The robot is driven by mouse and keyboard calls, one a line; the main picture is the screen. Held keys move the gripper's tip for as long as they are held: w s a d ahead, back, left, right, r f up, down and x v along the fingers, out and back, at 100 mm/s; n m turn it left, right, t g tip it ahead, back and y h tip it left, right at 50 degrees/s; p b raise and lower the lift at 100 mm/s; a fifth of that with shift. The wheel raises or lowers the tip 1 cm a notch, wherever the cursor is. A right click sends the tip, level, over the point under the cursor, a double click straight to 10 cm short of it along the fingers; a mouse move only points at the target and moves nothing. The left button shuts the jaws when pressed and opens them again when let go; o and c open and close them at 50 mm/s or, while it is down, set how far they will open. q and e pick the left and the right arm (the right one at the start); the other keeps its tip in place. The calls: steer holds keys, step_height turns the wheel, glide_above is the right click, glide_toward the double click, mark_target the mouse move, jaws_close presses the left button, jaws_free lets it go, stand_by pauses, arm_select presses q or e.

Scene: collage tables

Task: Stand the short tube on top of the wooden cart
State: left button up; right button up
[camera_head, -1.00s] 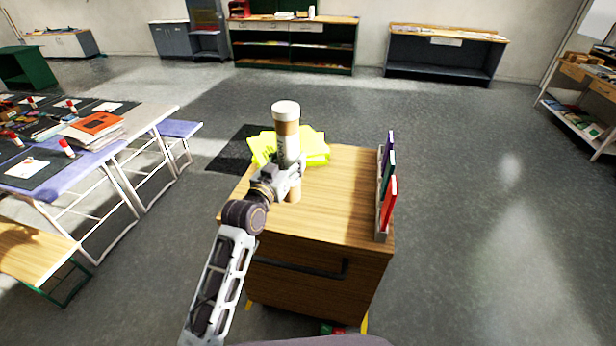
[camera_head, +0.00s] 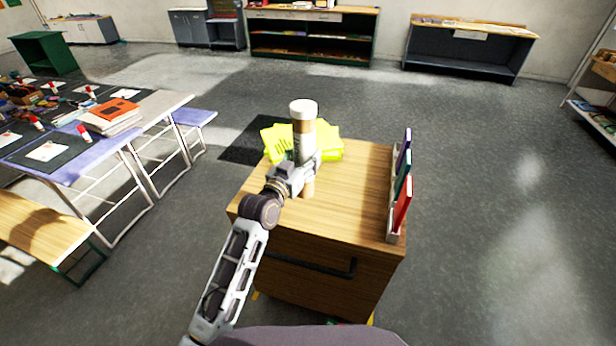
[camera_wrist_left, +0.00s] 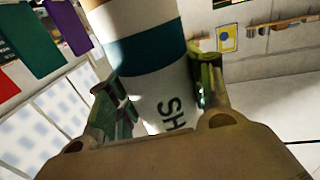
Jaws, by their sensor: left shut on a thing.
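The short tube (camera_head: 303,118) is a cardboard tube with a white cap and a printed label. It stands upright over the wooden cart (camera_head: 345,205) in the head view. My left gripper (camera_head: 303,170) is shut on the tube around its lower middle. The tube's lower end shows below the fingers, at the cart's top; I cannot tell whether it touches. In the left wrist view the tube (camera_wrist_left: 150,60) shows a teal band and dark letters between the two fingers (camera_wrist_left: 155,100). My right gripper is not in view.
Yellow-green sheets (camera_head: 328,146) lie at the cart's back left. A rack with several coloured folders (camera_head: 402,190) stands along its right edge. The cart top's middle and front are bare. Tables with art supplies (camera_head: 70,165) stand at the left.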

arm_select(q)
step_height(320, 180, down, 4)
steer(key=shift+r, duration=0.1)
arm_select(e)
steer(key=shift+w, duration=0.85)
arm_select(q)
steer(key=shift+f, duration=1.9)
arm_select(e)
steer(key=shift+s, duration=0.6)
arm_select(q)
steer(key=shift+f, duration=0.15)
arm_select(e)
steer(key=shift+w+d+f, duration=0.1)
